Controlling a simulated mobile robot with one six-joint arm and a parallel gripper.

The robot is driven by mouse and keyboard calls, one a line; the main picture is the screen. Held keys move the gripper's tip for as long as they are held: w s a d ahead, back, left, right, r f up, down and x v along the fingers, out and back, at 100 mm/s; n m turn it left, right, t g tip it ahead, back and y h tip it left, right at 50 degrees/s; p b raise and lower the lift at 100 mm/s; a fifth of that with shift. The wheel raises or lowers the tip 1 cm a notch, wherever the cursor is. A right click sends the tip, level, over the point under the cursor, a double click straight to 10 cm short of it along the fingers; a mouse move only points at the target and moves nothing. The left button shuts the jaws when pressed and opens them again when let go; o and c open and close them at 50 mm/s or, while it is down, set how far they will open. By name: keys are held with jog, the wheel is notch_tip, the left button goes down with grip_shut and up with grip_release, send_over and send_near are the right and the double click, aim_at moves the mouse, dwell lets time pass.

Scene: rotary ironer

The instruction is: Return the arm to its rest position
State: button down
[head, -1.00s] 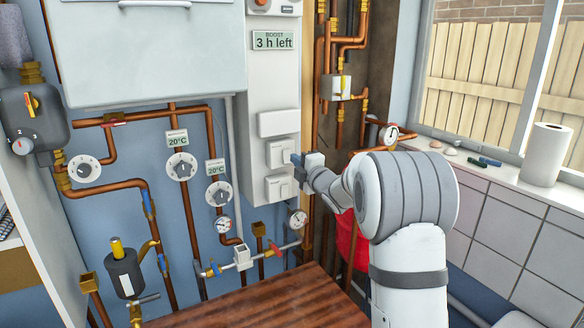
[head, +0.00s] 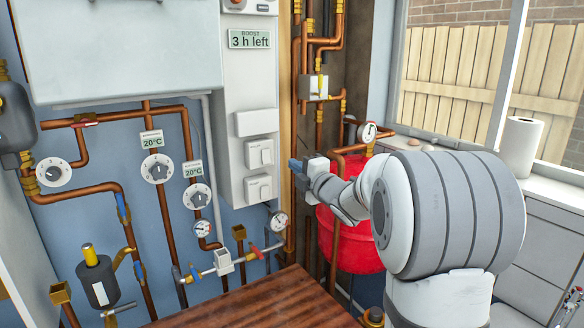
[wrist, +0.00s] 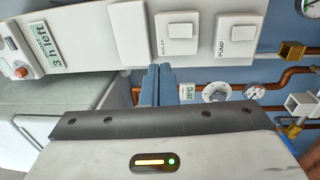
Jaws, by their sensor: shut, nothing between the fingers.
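My gripper (head: 296,166) is shut and empty, with its blue fingertips together. In the head view it is in front of the pipes, just right of the white control panel, level with its switches. My arm reaches in from the right. In the wrist view the blue fingers (wrist: 157,84) point toward the panel, below a blank white plate (wrist: 141,32) and the BOILER switch (wrist: 176,32). The PUMP switch (wrist: 237,36) is to the right. A gap to the panel seems present, but its size is unclear.
The panel display (head: 251,39) reads "BOOST 3 h left". Copper pipes and dials (head: 157,168) cover the wall to the left. A wooden top (head: 260,300) lies below. A paper roll (head: 521,146) stands on the sill.

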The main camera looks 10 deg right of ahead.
jog(key=s+a+f+m+g+h, duration=0.1)
jog(key=s+f+m+g, duration=0.4)
jog(key=s, duration=0.7)
jog(key=s+a+f+m+g+h, duration=0.2)
jog(key=s+f+m+g, duration=0.3)
jog(key=s+m, duration=0.4)
jog(key=s+a+f+m+g+h, duration=0.1)
jog(key=s+f+m+g+h, duration=0.2)
jog(key=s, duration=1.4)
notch_tip(320, 180, down, 4)
jog(key=m+g, duration=0.2)
jog(key=m, duration=0.2)
jog(key=shift+a+f+m, duration=0.2)
jog(key=shift+f+m, duration=0.05)
jog(key=shift+m, duration=0.15)
